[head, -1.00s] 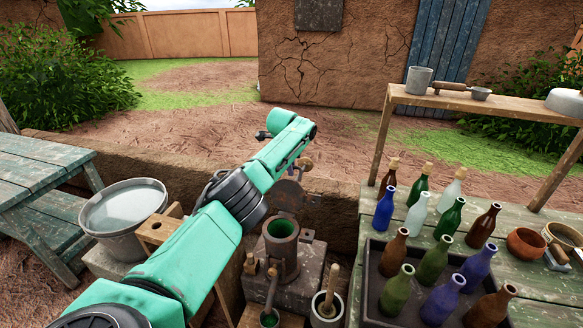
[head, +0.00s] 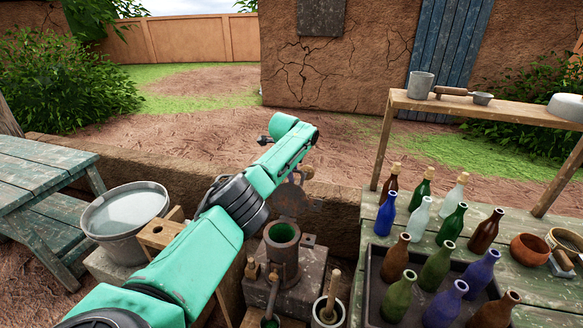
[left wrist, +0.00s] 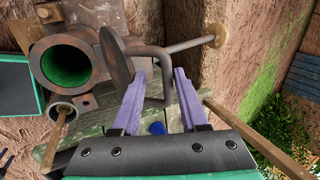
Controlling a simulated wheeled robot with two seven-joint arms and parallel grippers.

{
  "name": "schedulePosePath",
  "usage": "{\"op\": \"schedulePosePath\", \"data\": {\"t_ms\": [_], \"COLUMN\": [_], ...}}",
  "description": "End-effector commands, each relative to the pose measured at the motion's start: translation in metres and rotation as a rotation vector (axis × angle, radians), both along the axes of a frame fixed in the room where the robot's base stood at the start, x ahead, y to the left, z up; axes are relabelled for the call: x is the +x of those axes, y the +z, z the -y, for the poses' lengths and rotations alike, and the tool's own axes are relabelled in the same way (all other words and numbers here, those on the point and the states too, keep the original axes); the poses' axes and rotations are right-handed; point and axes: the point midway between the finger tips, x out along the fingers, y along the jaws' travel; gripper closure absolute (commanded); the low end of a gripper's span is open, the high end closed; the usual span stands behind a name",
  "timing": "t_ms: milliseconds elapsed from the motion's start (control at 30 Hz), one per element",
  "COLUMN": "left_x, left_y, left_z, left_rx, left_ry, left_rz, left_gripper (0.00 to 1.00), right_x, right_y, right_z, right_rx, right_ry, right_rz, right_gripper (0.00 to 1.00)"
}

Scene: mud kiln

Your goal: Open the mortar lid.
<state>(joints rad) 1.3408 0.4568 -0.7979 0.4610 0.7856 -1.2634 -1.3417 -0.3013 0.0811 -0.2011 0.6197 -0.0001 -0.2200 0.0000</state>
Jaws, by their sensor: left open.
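The mortar (head: 282,262) is an upright rusty metal cylinder with a green inside, on a block in the head view. Its mouth is uncovered; it also shows in the left wrist view (left wrist: 90,40). The mortar lid (head: 290,199) is a rusty round plate standing tilted up behind the mouth. In the left wrist view the lid (left wrist: 116,55) shows nearly edge-on, with a bent rod handle (left wrist: 166,88). My left gripper (left wrist: 160,74) is open, its purple fingers on either side of part of the handle; contact is unclear. My right gripper is not in view.
A bucket (head: 98,229) stands left of my left arm. A bench (head: 540,270) at right carries a tray of several bottles, bowls and a raised shelf (head: 480,104). A small pot with a pestle (head: 329,308) stands in front of the mortar. A low wall (head: 340,205) runs behind.

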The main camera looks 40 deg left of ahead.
Motion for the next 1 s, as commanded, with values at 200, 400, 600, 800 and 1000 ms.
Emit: {"op": "schedulePosePath", "data": {"t_ms": [200,400,600,800,1000], "left_x": [-0.004,-0.013,-0.032,-0.049,-0.054], "left_y": [0.012,0.032,0.076,0.12,0.133], "left_z": [0.005,0.004,0.01,0.017,0.019], "left_rx": [-0.005,0.001,0.003,0.0,0.0], "left_ry": [-0.009,0.001,0.0,0.002,0.002], "left_rz": [-0.005,0.004,0.007,0.002,-0.001], "left_gripper": [0.56,0.56,0.56,0.56,0.56], "right_x": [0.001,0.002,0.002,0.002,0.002], "right_y": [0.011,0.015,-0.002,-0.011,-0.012], "right_z": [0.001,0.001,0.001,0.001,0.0], "right_rx": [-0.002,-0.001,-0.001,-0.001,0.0], "right_ry": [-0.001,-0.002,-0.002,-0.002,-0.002], "right_rz": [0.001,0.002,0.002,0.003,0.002], "right_gripper": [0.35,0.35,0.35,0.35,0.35]}}
